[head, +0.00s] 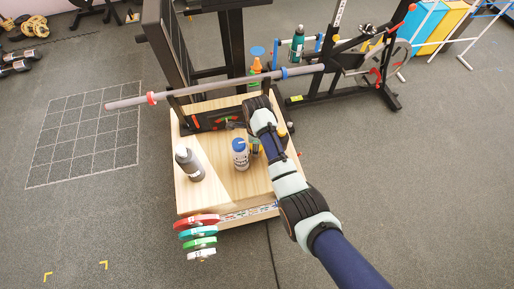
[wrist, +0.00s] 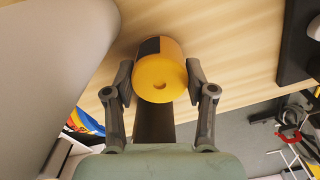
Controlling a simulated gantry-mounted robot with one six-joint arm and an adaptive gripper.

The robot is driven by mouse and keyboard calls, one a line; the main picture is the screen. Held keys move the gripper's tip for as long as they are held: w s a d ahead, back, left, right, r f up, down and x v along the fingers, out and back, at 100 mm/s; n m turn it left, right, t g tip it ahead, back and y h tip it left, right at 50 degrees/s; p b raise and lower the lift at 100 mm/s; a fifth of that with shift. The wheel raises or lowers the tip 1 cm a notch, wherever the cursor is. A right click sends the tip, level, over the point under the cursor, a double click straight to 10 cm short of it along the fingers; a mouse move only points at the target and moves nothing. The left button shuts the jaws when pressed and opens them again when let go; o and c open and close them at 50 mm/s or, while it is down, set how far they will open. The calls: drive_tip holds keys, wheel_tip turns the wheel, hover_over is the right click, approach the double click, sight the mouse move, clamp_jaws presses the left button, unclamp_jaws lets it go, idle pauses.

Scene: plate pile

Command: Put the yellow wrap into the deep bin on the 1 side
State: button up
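The yellow wrap (wrist: 160,80) is a yellow cylinder with a dark patch and a small hole in its near end, in the wrist view. My gripper (wrist: 160,84) has one finger against each side of it, and the fingers appear closed on it. In the head view my gripper (head: 254,136) is low over the right half of the wooden platform. There the wrap is mostly hidden by the gripper and a bottle, so I cannot tell whether it touches the platform. I cannot make out a deep bin or a 1 mark in either view.
A long barbell (head: 200,87) crosses behind. Coloured weight plates (head: 199,232) hang at the front left corner.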

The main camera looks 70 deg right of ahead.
drive_tip(key=c, duration=0.4)
wheel_tip(320, 180, up, 20)
drive_tip(key=p, duration=1)
